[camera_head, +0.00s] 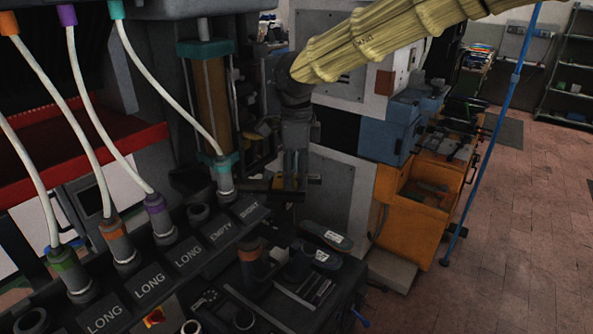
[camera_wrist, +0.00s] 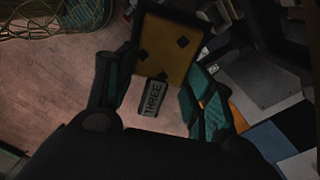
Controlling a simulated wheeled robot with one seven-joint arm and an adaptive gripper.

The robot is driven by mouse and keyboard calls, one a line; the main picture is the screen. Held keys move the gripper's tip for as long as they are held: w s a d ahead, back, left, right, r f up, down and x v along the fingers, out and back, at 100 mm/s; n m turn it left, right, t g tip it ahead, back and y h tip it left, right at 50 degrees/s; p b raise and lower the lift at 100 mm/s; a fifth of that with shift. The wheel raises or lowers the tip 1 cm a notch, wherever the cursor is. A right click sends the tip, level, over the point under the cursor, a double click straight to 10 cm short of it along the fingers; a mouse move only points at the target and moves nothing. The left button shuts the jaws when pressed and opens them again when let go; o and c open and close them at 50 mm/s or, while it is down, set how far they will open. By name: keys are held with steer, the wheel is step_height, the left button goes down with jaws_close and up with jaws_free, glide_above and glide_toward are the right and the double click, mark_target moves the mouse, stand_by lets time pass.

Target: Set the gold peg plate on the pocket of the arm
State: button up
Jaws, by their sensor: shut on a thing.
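My gripper (camera_head: 291,182) hangs in front of the dark machine, above the black bench, near the clear-and-amber cylinder. In the wrist view my gripper (camera_wrist: 162,78) has its teal-padded fingers on either side of the gold peg plate (camera_wrist: 166,42), shut on it. The plate is a flat gold piece with dark, diamond-turned square marks and a dark rim. A small grey tag reading THREE (camera_wrist: 153,98) shows at its near edge. I cannot pick out the pocket of the arm in either view.
The black bench carries labelled sockets, LONG (camera_head: 149,281), EMPTY (camera_head: 221,231) and SHORT (camera_head: 247,209), with hoses plugged in on the left. An orange-topped cylinder (camera_head: 252,262) and shoe-like dark pieces (camera_head: 327,236) lie on it. An orange cabinet (camera_head: 412,213) stands right; red floor is free beyond.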

mark_target(296, 176)
steer(key=shift+f, duration=0.4)
steer(key=o, duration=1.2)
steer(key=shift+o, duration=0.2)
steer(key=shift+r, duration=0.1)
steer(key=shift+r, duration=0.6)
step_height(296, 176, up, 12)
steer(key=b, duration=0.3)
steer(key=shift+f, duration=0.15)
